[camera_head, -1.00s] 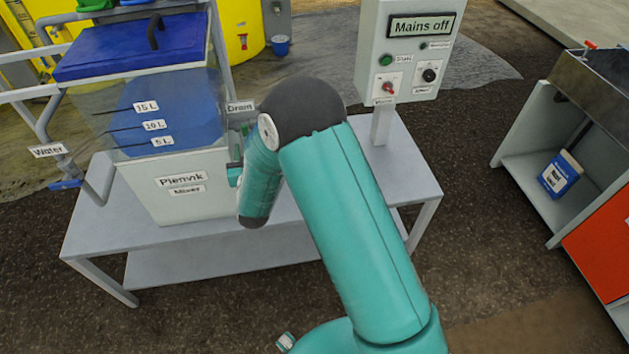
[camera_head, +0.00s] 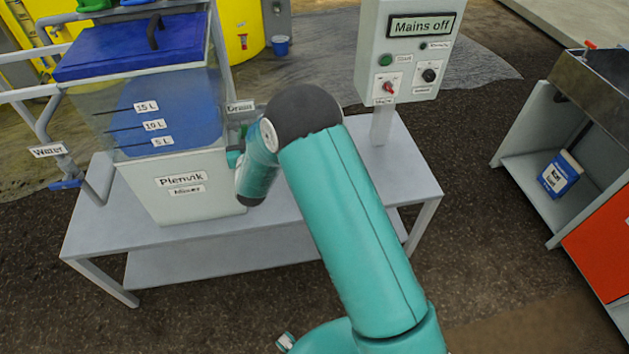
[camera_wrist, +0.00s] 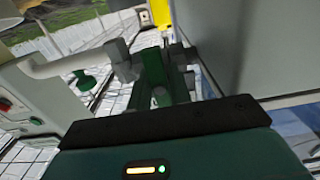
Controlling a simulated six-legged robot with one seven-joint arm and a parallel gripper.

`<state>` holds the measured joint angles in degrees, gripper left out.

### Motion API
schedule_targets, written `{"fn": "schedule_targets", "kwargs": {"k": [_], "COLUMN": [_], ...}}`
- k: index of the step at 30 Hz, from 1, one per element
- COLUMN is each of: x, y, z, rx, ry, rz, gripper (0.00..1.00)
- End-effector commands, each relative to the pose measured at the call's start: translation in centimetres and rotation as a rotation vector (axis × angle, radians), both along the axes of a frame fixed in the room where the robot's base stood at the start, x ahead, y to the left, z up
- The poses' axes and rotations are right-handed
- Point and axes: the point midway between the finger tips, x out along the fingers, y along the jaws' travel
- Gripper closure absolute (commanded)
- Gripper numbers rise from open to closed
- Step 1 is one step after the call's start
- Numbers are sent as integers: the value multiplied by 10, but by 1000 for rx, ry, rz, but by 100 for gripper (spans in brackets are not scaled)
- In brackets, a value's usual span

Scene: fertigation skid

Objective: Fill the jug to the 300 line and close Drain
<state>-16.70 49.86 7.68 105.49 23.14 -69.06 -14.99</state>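The Drain label (camera_head: 240,107) is at the right side of the Plenvik Mixer tank (camera_head: 185,190); the valve by it is mostly hidden behind my arm. My gripper (camera_wrist: 155,65) is close beside the tank wall in the wrist view, among grey and green parts. I cannot separate its fingers from the fittings there, nor tell if it is shut on anything. In the head view my gripper is mostly hidden behind my arm. I cannot make out a jug or its 300 line.
The tank stands on a grey table (camera_head: 405,165). A control box (camera_head: 405,55) reading "Mains off" stands right of my arm. A Water label (camera_head: 48,151) and pipe with a blue handle are at left. A blue canister (camera_head: 561,175) sits on a shelf at right.

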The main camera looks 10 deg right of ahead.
Motion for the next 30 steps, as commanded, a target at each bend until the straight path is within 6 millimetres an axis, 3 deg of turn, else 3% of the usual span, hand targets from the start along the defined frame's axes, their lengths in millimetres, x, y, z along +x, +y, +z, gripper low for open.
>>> {"fn": "schedule_targets", "kwargs": {"k": [2,15,22,30], "x": [0,0,0,0], "y": [0,0,0,0], "z": [0,0,0,0], "rx": [0,-4,-190,-190], "ry": [0,0,-1,0], "rz": [0,0,0,-1], "gripper": [100,100,100,100]}}
